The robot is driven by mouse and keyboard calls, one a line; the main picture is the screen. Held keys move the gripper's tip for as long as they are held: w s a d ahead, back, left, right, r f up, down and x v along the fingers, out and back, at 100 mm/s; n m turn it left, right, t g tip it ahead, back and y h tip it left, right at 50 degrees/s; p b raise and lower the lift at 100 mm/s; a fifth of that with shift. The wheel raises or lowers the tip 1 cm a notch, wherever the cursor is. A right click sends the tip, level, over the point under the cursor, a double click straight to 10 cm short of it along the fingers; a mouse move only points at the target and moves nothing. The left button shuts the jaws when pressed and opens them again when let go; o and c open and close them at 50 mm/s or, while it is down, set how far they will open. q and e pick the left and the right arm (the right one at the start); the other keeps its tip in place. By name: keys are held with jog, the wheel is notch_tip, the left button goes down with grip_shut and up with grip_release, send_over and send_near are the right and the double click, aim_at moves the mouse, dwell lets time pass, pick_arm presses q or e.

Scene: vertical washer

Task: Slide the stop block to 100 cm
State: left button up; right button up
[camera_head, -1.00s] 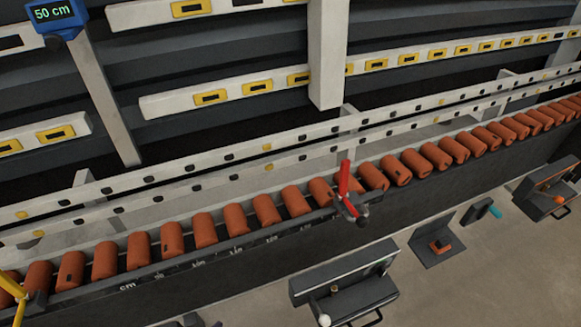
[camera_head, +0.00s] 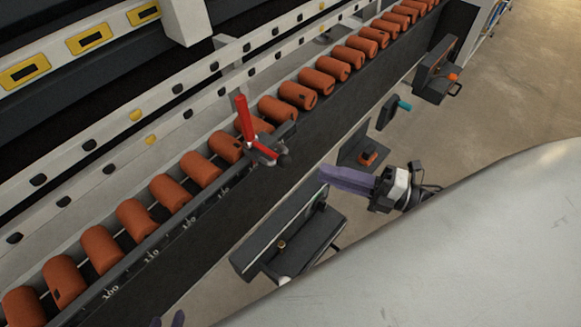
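The stop block (camera_head: 262,148) sits on the front rail of the roller conveyor, a dark clamp with an upright red handle (camera_head: 243,118). The scale (camera_head: 152,256) on the rail's edge has its 100 mark (camera_head: 110,292) at lower left; the block is well up and right of it, past the other readable marks. My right gripper (camera_head: 325,176), with purple fingers, is right of and below the block, apart from it and empty; its fingers overlap in view. My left gripper (camera_head: 167,322) shows only two separated purple tips at the bottom edge.
Orange rollers (camera_head: 135,218) run diagonally behind the rail. A dark bracket unit (camera_head: 290,240) stands below my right gripper's fingers. More dark fixtures, one with a teal knob (camera_head: 404,106) and one with an orange knob (camera_head: 453,77), stand farther right. Bare floor (camera_head: 510,110) lies at right.

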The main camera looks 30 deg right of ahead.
jog(key=x, duration=1)
jog(key=shift+r+b, duration=0.1)
jog(key=shift+b, duration=0.3)
jog(key=shift+c, duration=0.3)
grip_shut()
